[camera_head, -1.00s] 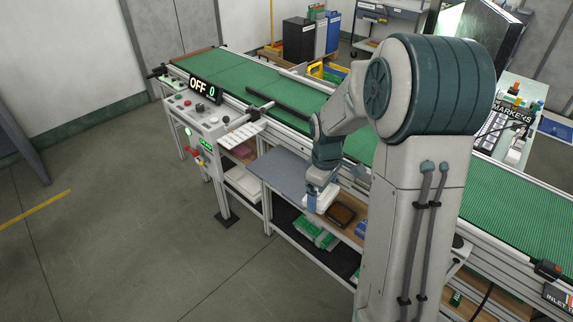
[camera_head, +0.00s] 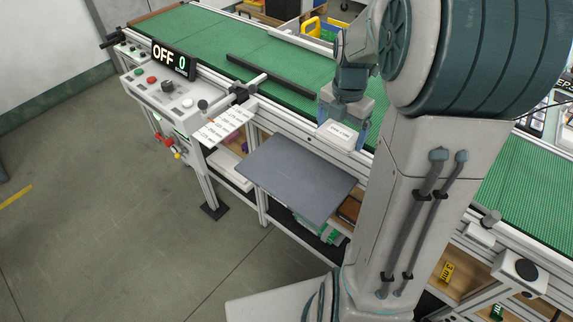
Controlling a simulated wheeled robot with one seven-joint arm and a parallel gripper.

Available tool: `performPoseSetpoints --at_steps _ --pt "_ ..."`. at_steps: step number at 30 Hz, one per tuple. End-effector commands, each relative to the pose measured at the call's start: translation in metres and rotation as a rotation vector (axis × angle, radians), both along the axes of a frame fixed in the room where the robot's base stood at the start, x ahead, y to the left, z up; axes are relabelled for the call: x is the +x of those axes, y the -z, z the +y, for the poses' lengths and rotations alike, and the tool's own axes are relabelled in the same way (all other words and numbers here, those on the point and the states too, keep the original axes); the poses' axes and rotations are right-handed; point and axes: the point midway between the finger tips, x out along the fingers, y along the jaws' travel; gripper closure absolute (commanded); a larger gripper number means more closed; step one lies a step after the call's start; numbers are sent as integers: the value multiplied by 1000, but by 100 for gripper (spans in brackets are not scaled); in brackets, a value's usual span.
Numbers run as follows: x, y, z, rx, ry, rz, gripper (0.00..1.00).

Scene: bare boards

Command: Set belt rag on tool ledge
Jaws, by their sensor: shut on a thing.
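My gripper (camera_head: 343,112) is shut on a flat white thing with dark lettering (camera_head: 341,134), apparently the belt rag. It is held up beside the conveyor's near rail. It hangs beyond the far right corner of a flat grey ledge (camera_head: 295,176), which looks like the tool ledge. The ledge juts out from the front of the conveyor frame, and its top is bare. The fingertips are partly hidden by the gripper body and the white thing.
The green conveyor belt (camera_head: 215,45) runs behind the ledge. A control box with an OFF sign (camera_head: 173,60) and a white lettered plate (camera_head: 224,126) stand left of it. A brown tray (camera_head: 350,209) sits below right. Open floor lies at front left.

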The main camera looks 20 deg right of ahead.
Motion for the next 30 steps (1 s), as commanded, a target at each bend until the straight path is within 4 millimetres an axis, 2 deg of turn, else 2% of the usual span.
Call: performPoseSetpoints --at_steps 5,12,18,23,30 --pt "-1 11 18 1 -32 2 35" --pt "-1 45 75 1 -37 3 35" --pt "1 65 109 1 -32 2 35" --pt "1 73 117 1 -29 2 35" --pt "1 106 118 1 -28 3 35"
